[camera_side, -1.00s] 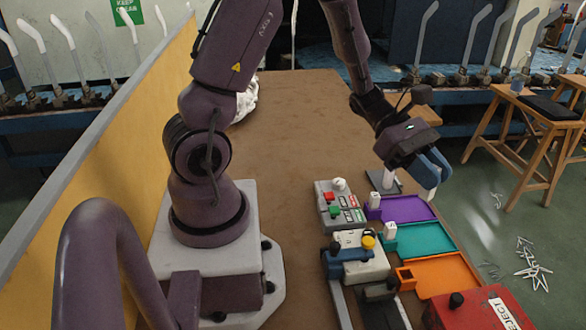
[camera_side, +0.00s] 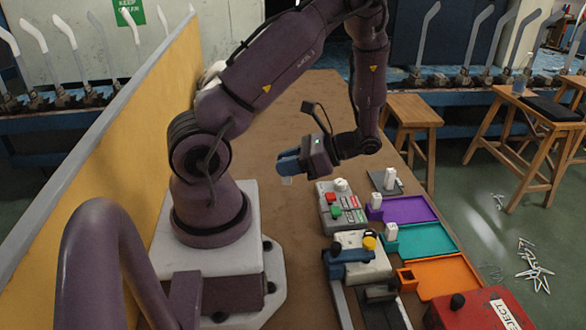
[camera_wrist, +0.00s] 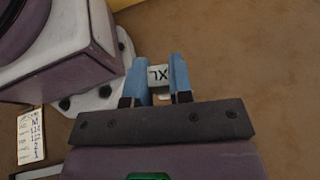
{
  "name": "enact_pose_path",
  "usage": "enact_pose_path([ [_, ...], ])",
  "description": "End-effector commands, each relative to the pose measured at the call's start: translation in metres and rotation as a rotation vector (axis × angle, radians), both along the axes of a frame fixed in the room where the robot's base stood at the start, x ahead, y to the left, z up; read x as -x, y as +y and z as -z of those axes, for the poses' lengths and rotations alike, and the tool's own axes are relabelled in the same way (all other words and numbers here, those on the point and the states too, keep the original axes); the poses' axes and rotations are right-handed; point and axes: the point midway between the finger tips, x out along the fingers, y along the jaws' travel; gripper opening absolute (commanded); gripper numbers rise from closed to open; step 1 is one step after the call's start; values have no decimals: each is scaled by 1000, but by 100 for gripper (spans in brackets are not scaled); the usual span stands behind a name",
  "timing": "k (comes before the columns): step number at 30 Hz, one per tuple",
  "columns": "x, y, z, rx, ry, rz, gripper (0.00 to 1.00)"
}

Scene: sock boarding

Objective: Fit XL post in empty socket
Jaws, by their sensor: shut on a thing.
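My gripper (camera_side: 288,163) is shut on the white XL post (camera_side: 287,181), held above the brown table to the left of the trays. In the wrist view the blue fingers (camera_wrist: 162,82) close on the post's sides, and the "XL" mark on the post (camera_wrist: 159,73) shows between them. The orange tray (camera_side: 445,276) has an orange socket (camera_side: 404,278) at its left corner that looks empty. The purple socket (camera_side: 374,212) and the teal socket (camera_side: 388,245) each hold a white post.
A dark plate with a white post (camera_side: 389,178) stands behind the purple tray (camera_side: 408,209). A button box (camera_side: 341,206), a grey-and-blue device (camera_side: 357,257) and a red reject box (camera_side: 482,312) stand near the trays. A size card (camera_wrist: 30,136) lies near my base. The table's middle is clear.

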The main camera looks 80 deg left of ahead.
Motion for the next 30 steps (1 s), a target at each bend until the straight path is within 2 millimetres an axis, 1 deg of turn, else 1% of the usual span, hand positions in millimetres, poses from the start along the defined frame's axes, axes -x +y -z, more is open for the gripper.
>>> enact_pose_path([
  [1,4,14,-4,-1,-1,96,0],
  [3,7,33,-8,0,-1,219,0],
  [6,6,55,-14,-1,-3,363,0],
  [9,4,71,-19,-1,-3,468,0],
  [12,2,81,-21,-1,-3,534,0],
  [16,-2,91,-20,-3,-2,569,0],
  [20,-14,112,-10,-4,-3,572,0],
  [28,-46,171,21,-4,-1,572,0],
  [30,-51,179,37,0,0,572,0],
])
